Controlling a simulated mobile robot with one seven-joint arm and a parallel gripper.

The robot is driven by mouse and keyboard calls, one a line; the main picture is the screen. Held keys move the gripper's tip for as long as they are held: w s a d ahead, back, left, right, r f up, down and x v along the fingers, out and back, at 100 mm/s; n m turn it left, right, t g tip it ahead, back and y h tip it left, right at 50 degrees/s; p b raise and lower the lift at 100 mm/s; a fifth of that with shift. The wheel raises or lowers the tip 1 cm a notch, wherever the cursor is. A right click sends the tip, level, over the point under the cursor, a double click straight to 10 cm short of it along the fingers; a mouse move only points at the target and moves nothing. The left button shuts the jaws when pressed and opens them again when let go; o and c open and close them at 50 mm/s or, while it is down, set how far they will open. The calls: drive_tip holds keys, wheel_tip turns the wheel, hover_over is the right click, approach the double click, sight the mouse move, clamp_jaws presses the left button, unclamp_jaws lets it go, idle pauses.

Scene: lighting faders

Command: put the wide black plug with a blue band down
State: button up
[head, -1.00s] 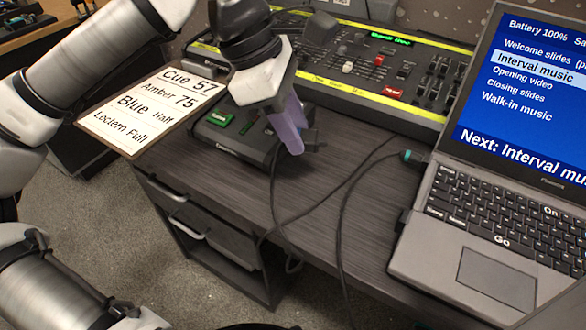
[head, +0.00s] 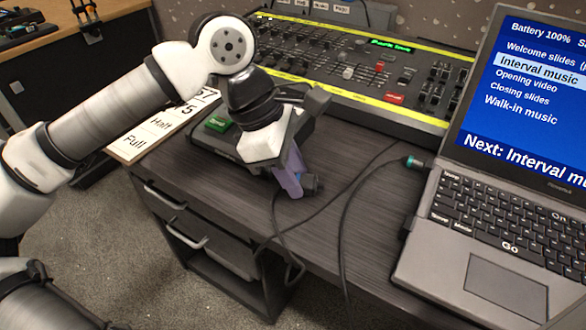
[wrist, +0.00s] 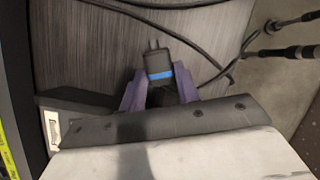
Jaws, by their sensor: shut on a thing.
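The wide black plug with a blue band (wrist: 158,64) sits between the purple fingers of my gripper (wrist: 158,88) in the wrist view, its prongs pointing away from the palm. In the head view the plug (head: 313,185) is a small dark block at the fingertips of my gripper (head: 292,181). My gripper is shut on it, tilted downward, low over the dark wood desk (head: 240,208). A thin cable runs from near the plug over the desk's front edge. I cannot tell whether the plug touches the desk.
A laptop (head: 478,235) stands at the right, with a cable end (head: 413,162) beside it. A lighting desk with faders (head: 400,85) lies behind.

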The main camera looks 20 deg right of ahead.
drive_tip(key=shift+f, duration=0.25)
drive_tip(key=o, duration=1.1)
drive_tip(key=shift+r+p, duration=0.55)
drive_tip(key=shift+r, duration=0.05)
drive_tip(key=p+v, duration=0.1)
drive_tip(key=v, duration=1)
drive_tip(key=shift+w+a+r+p, duration=0.1)
drive_tip(key=shift+a+r+p, duration=0.1)
drive_tip(key=shift+r+p, duration=0.1)
